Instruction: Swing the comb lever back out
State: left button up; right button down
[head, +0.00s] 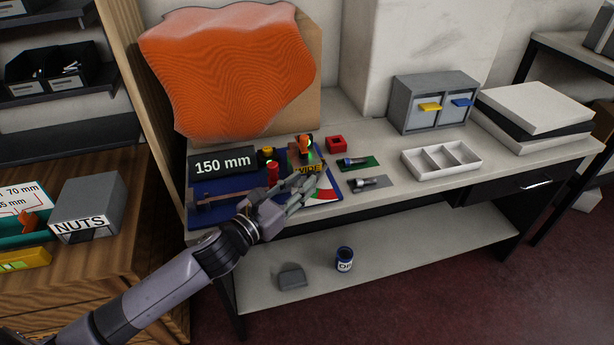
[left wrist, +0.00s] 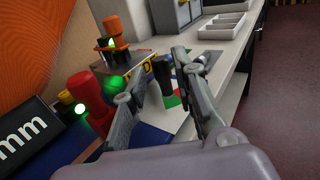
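A blue-based device (head: 229,213) stands at the left end of the table. A red upright knob (head: 272,174) rises from it; it also shows in the left wrist view (left wrist: 82,92), left of my fingers. An orange-topped black post (head: 305,145) stands behind, near a yellow WIDE label (head: 309,168). A dark rounded handle (left wrist: 163,70) shows between my fingers in the left wrist view; I cannot tell whether they touch it. I cannot tell for certain which part is the comb lever. My left gripper (head: 299,191) is over the device's front right, fingers apart. My right gripper is out of view.
A 150 mm sign (head: 222,162) stands behind the device. To the right are a red block (head: 336,143), small parts on green and grey pads, a white divided tray (head: 441,160) and a grey drawer box (head: 402,105). An orange rippled sheet (head: 228,65) stands behind.

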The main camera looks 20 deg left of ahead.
pick_arm(q)
jog(key=shift+x, duration=1.45)
jog(key=shift+c, duration=0.5)
grip_shut()
